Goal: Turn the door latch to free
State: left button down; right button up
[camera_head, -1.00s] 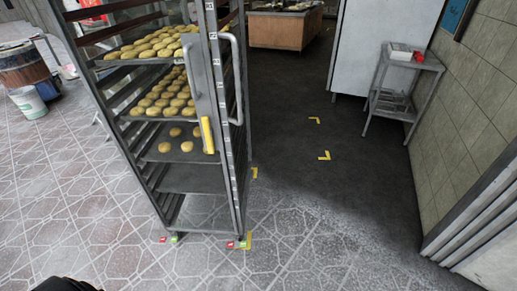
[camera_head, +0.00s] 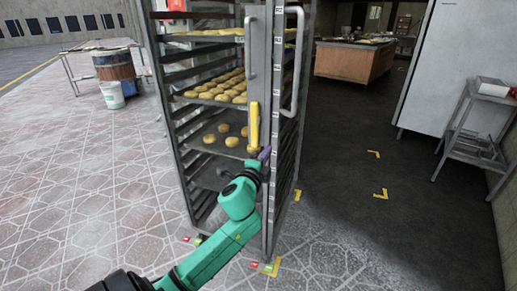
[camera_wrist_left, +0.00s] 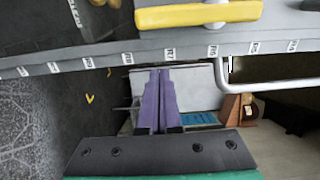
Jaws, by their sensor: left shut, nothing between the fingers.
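The yellow door latch (camera_head: 254,124) hangs upright on the grey front upright of a tall metal baking rack (camera_head: 285,130). In the left wrist view the yellow latch (camera_wrist_left: 198,14) lies across the top edge. My left gripper (camera_head: 265,153), with purple fingers, is at the rack's front, just below and right of the latch's lower end. Its fingers (camera_wrist_left: 155,72) are shut and empty in the left wrist view. A gap shows there between fingertips and latch, with the rack's numbered post between them in the picture. My right gripper is not seen.
The rack holds trays of pale buns (camera_head: 222,90). A long vertical bar handle (camera_head: 296,62) is right of the latch. A bucket (camera_head: 112,96) stands at left, and a metal trolley (camera_head: 478,130) at right. Dark floor (camera_head: 345,160) is free beside the rack.

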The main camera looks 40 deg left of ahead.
aim_at(255, 131)
pick_arm(q)
jog(key=a, duration=0.1)
jog(key=w+a, duration=0.1)
jog(key=a, duration=0.1)
jog(key=shift+w+a+f, duration=0.1)
jog(key=shift+w+a, duration=0.2)
jog(key=shift+s+a, duration=0.1)
jog(key=shift+a, duration=0.4)
jog(key=shift+s+a+m, duration=0.1)
jog(key=shift+a+m, duration=0.1)
jog(key=shift+m, duration=0.2)
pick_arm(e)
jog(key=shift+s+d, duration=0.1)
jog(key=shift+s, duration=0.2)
pick_arm(q)
jog(key=shift+a, duration=0.1)
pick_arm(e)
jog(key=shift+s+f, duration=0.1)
